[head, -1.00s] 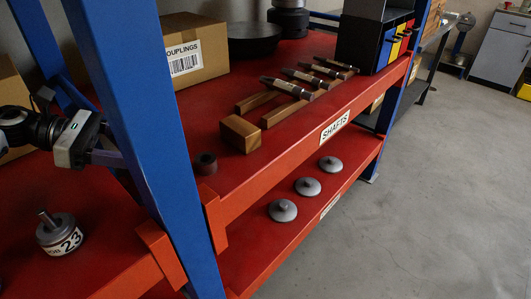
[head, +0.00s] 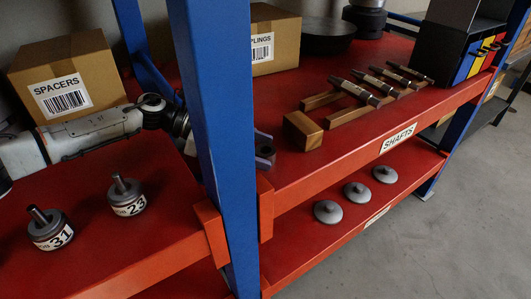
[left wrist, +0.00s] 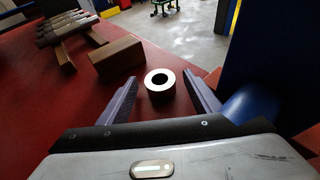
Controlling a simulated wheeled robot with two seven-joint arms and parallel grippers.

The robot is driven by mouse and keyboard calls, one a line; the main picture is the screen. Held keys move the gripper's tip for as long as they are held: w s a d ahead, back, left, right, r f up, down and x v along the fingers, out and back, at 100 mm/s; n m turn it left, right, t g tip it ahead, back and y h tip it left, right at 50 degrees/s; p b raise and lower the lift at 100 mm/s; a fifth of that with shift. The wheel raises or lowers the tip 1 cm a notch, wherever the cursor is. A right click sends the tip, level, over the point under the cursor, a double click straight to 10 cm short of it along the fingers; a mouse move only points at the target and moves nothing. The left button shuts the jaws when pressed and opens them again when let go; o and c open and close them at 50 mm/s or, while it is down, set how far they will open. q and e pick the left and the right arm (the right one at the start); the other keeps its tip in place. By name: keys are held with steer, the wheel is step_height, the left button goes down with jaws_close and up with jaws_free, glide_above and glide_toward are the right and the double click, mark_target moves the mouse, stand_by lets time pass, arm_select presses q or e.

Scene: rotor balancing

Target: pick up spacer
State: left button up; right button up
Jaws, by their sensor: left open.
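The spacer is a small dark ring with a round hole, standing upright on the red shelf just right of the blue post in the head view (head: 265,154). In the left wrist view the spacer (left wrist: 159,91) lies between the fingertips, its bright top ring facing up. My left gripper (left wrist: 160,80) is open, with one purple finger on each side of it and a gap to each. In the head view my left gripper (head: 264,149) shows only in part, its wrist hidden behind the post. My right gripper is not in view.
The blue post (head: 222,130) stands close beside my left gripper. A wooden block (head: 302,130) and several shafts (head: 384,79) on wooden rests lie beyond the spacer. Boxes labelled SPACERS (head: 70,70) and couplings (head: 275,40) stand behind. Numbered rotors (head: 126,195) stand at left.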

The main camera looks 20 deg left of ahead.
arm_select(q)
steer(key=shift+r, duration=0.1)
steer(key=c, duration=1.3)
